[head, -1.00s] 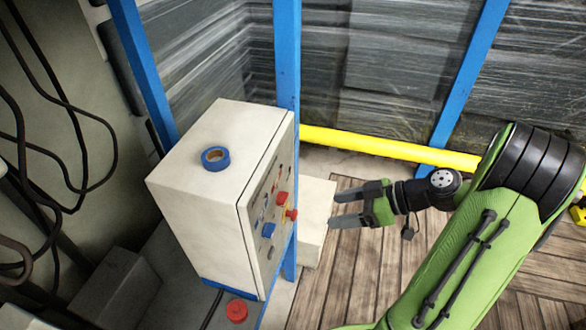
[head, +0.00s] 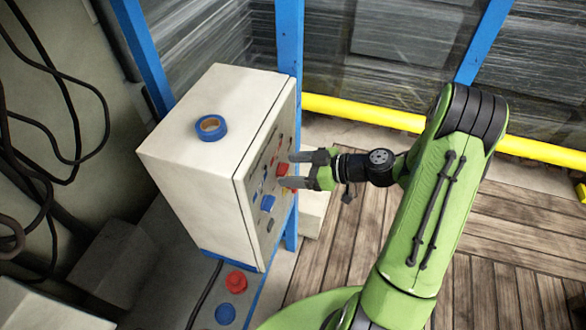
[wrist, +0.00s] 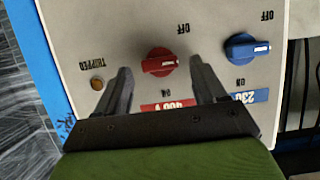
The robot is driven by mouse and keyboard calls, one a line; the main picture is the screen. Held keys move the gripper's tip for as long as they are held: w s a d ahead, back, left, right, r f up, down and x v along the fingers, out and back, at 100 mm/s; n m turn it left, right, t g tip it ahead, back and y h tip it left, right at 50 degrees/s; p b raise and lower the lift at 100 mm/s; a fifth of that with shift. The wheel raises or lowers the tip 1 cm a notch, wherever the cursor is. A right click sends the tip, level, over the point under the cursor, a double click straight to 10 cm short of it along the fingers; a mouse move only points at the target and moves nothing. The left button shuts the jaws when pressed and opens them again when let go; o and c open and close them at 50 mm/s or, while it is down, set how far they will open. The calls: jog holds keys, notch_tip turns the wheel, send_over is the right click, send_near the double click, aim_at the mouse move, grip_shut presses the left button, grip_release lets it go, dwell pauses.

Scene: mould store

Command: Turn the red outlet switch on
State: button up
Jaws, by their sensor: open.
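The red outlet switch (wrist: 160,61) is a round red knob on the pale front panel of a cabinet (head: 195,145). In the wrist view the panel appears upside down. A white mark on the knob points sideways to the right, with OFF printed above it and ON below, beside a red 400 V label (wrist: 168,105). In the head view the switch (head: 283,169) is partly hidden by my gripper (head: 289,169). My gripper is open, its fingertips on either side of the knob with a gap each side. Whether the fingertips reach past its face is hard to tell.
A blue switch (wrist: 247,47) with a blue 230 label sits close beside the right finger in the wrist view. An amber lamp (wrist: 97,83) marked TRIPPED is on the left. A blue tape roll (head: 211,127) lies on the cabinet. A blue post (head: 288,60) stands behind it.

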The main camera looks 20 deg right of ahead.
jog(key=shift+w+a, duration=0.1)
jog(key=shift+a, duration=0.15)
jog(key=c, duration=1.1)
jog(key=shift+o, duration=0.2)
jog(key=shift+d, duration=0.1)
jog(key=m, duration=0.1)
jog(key=m+g+y+p, duration=0.1)
jog(key=shift+w+d+m+g, duration=0.2)
jog(key=shift+m+g, duration=0.1)
jog(key=shift+m, duration=0.1)
jog(key=m, duration=0.1)
jog(key=m+g+y+p, duration=0.1)
jog(key=m+y, duration=0.1)
jog(key=shift+w+d+f+p, duration=0.1)
jog(key=shift+w+f+p, duration=0.15)
jog(key=shift+p, duration=0.1)
jog(key=m, duration=0.1)
jog(key=m+y, duration=0.1)
jog(key=m+g, duration=0.1)
jog(key=shift+w+d+f+m+y+p, duration=0.1)
jog(key=shift+f+m+y+p, duration=0.15)
jog(key=shift+m+y+p, duration=0.1)
jog(key=shift+f+m+y, duration=0.15)
jog(key=shift+m+y, duration=0.3)
jog(key=shift+m, duration=0.55)
jog(key=shift+f+m+y, duration=0.15)
jog(key=shift+m+y, duration=0.25)
jog(key=shift+m, duration=0.55)
jog(key=shift+b, duration=0.3)
